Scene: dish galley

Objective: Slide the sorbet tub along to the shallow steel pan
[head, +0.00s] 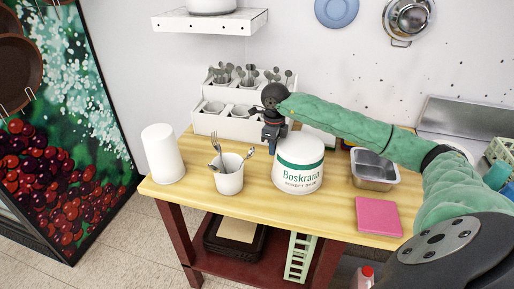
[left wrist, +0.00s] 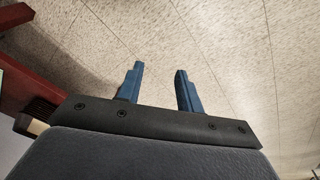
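The sorbet tub (head: 298,176), white with a green band and the word "Boskrana", stands upright on the wooden table. The steel pan (head: 374,180), small and rectangular, sits on the table to the right of the tub, with a gap between them. My right gripper (head: 274,137) points down at the tub's back left edge. Whether it touches the tub, and how far its fingers are apart, I cannot tell. My left gripper (left wrist: 158,86) shows in the left wrist view, open and empty above the tiled floor. It is not in the head view.
A white cup with cutlery (head: 229,178) stands close left of the tub. A white cylinder (head: 163,154) is farther left. A white cutlery holder (head: 228,122) stands behind. A pink square (head: 378,215) lies in front of the pan. My right arm crosses above the tub and pan.

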